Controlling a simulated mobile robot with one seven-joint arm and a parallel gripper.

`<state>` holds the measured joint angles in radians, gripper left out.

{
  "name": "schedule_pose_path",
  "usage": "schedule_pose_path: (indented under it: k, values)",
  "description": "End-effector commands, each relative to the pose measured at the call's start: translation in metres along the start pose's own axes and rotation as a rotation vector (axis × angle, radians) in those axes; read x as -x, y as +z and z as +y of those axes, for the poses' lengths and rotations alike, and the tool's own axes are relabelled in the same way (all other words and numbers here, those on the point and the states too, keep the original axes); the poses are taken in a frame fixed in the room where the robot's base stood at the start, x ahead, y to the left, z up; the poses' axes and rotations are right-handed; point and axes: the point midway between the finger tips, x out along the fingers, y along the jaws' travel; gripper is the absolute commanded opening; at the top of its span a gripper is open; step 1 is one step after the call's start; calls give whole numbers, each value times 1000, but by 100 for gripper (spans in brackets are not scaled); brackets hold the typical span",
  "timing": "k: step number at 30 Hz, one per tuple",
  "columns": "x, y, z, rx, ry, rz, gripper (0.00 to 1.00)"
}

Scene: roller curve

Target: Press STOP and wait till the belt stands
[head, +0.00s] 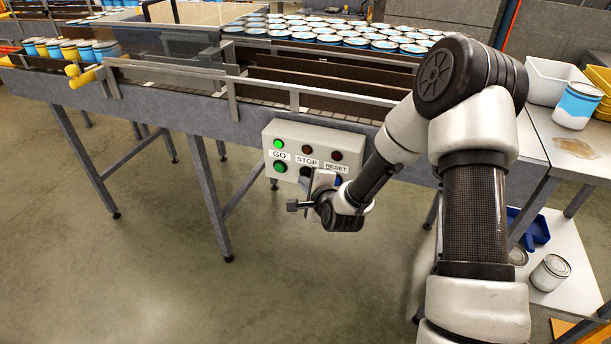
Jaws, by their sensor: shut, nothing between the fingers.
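A grey control box (271,145) hangs on the near side of the conveyor. It carries the labels GO, STOP and RESET, each under a lamp. The green GO lamp (278,144) is lit; the lamps above STOP and RESET look dark red. The green GO button (280,167) is in plain view. My gripper (308,178) is shut and empty, right at the box below the STOP label (307,161). It hides most of the STOP button, and I cannot tell whether it touches it. The belt (262,97) shows partly between the rails; its motion cannot be told.
Blue and yellow cans (70,50) stand in a row on the conveyor at the left. Many blue-lidded cans (340,35) fill the area behind. At the right, a side table (560,140) holds a white bin (552,80) and a can (577,105).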

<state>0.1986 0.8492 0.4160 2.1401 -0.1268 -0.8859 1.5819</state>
Motion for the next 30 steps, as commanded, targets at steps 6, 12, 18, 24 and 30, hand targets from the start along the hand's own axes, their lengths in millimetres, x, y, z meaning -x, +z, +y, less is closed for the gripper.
schedule_pose_path:
  k: [6, 12, 18, 24, 30]
  values:
    - [-2, -1, -1, 0, 0, 0, 0]
    - [-4, -2, -2, 0, 0, 0, 0]
    - [-5, -4, -4, 0, -1, 0, 0]
    - [-6, -4, -5, 0, -1, 0, 0]
    - [-5, -4, -4, 0, -1, 0, 0]
